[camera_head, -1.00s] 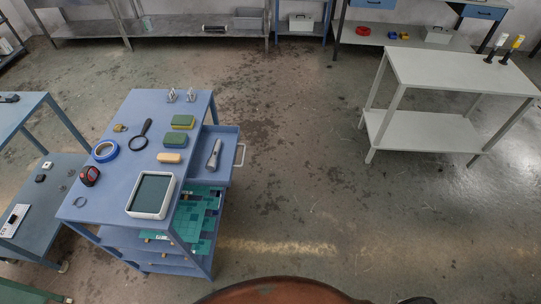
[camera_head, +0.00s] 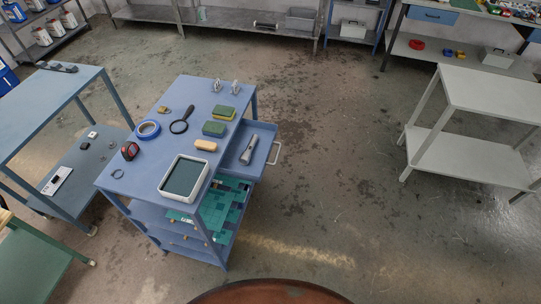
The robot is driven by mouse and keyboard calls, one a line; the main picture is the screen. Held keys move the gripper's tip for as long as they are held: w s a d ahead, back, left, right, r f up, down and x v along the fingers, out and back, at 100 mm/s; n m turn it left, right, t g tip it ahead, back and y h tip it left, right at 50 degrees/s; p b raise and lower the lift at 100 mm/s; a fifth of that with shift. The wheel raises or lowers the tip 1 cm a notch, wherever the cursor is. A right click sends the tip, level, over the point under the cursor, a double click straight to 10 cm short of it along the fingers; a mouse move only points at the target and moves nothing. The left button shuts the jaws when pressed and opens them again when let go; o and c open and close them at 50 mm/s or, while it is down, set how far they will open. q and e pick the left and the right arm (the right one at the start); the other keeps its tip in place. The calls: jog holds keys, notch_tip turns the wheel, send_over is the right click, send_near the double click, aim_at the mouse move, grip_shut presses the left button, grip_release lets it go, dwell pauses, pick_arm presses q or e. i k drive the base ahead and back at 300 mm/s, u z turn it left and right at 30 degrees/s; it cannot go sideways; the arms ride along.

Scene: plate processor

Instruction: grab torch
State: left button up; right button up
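A grey torch (camera_head: 247,150) lies in the open blue drawer (camera_head: 264,146) on the right side of a blue cart (camera_head: 141,179). It lies lengthwise in the drawer, with nothing covering it. The drawer is pulled out to the right and has a pale handle (camera_head: 276,153). Neither of my grippers shows in the head view.
The cart top holds a framed tablet-like panel (camera_head: 184,178), a magnifying glass (camera_head: 181,122), blue tape (camera_head: 148,129), a red tape measure (camera_head: 130,151) and sponges (camera_head: 214,128). A blue-grey table (camera_head: 55,100) stands left, a white table (camera_head: 490,95) right. The floor (camera_head: 330,190) between is clear.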

aim_at(246, 157)
jog(key=z, duration=0.5)
jog(key=i, duration=1.15)
jog(key=u, duration=2.25)
